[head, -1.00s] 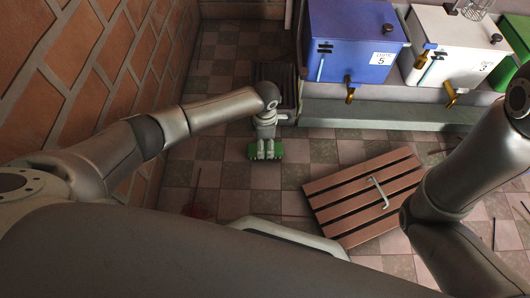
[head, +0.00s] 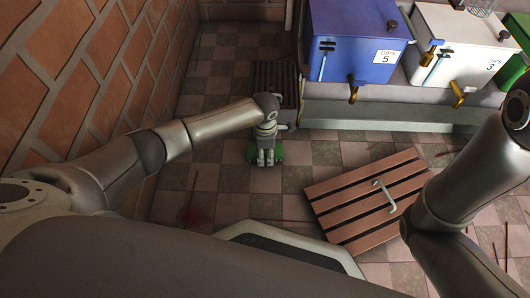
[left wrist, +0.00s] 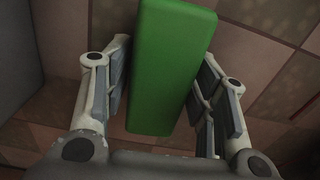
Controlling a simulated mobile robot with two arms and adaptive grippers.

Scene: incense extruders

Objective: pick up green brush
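The green brush (head: 279,153) lies on the tiled floor beyond my base in the head view, mostly covered by my left gripper (head: 265,160). In the left wrist view the brush (left wrist: 165,70) shows as a smooth green block, slightly tilted, running between the two fingers of my left gripper (left wrist: 163,105). The fingers stand on either side of it, spread, with a thin gap visible at the right finger. My right gripper is out of view; only parts of my right arm show.
A brown slatted panel with a handle (head: 360,205) lies to the right. A blue box (head: 350,45) and a white box (head: 455,50) stand on a ledge (head: 390,118). A brick wall (head: 60,75) is left.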

